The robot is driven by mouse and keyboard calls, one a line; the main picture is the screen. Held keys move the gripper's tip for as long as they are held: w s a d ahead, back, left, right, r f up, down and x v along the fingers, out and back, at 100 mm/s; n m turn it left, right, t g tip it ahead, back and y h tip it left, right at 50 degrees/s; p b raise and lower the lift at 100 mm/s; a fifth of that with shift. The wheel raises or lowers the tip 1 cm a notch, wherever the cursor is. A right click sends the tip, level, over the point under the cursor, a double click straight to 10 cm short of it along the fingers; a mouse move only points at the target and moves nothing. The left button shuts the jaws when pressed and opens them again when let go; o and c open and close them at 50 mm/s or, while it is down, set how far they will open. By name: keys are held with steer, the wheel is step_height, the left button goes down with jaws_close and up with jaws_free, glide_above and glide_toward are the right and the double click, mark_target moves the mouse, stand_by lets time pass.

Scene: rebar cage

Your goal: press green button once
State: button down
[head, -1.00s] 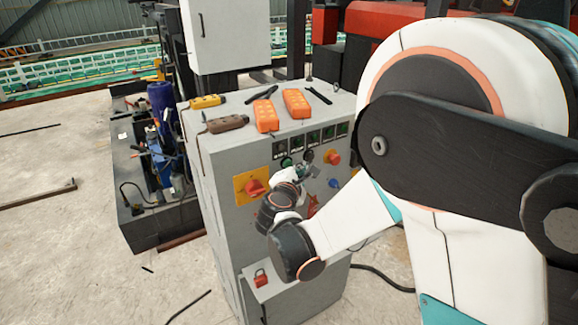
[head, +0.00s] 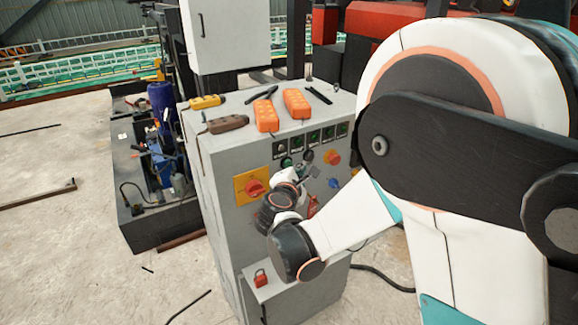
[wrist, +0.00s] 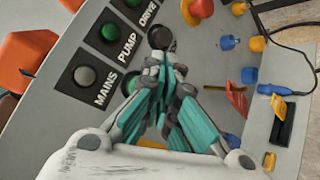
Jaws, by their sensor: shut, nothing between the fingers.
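The grey control cabinet's front panel (head: 226,168) carries a green button (head: 286,162), small in the head view, below the row of indicators. In the wrist view a green round part (wrist: 130,84) shows at the left edge of my fingers, mostly hidden behind them. I cannot tell whether the fingertips touch the panel.
Indicators labelled MAINS (wrist: 84,75), PUMP (wrist: 110,31) and DRIVE line the panel. A red knob (head: 333,158), a red rotary switch (head: 255,188) and a blue connector (wrist: 228,43) are close by. Orange pendants (head: 266,116) lie on the cabinet top.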

steer(key=shift+w+a, duration=0.1)
steer(key=shift+w+a, duration=0.15)
steer(key=shift+w, duration=0.1)
steer(key=shift+w+a, duration=0.5)
steer(key=shift+w, duration=0.2)
stand_by(1.4)
steer(key=shift+s+d+b, duration=0.1)
steer(key=shift+s+b, duration=0.05)
steer(key=shift+b, duration=0.15)
steer(key=shift+s+d, duration=0.6)
steer(key=shift+s, duration=0.3)
steer(key=s+d, duration=0.1)
steer(key=s, duration=0.1)
steer(key=s+d+b, duration=0.1)
steer(key=s, duration=0.1)
steer(key=shift+d, duration=0.4)
stand_by(0.4)
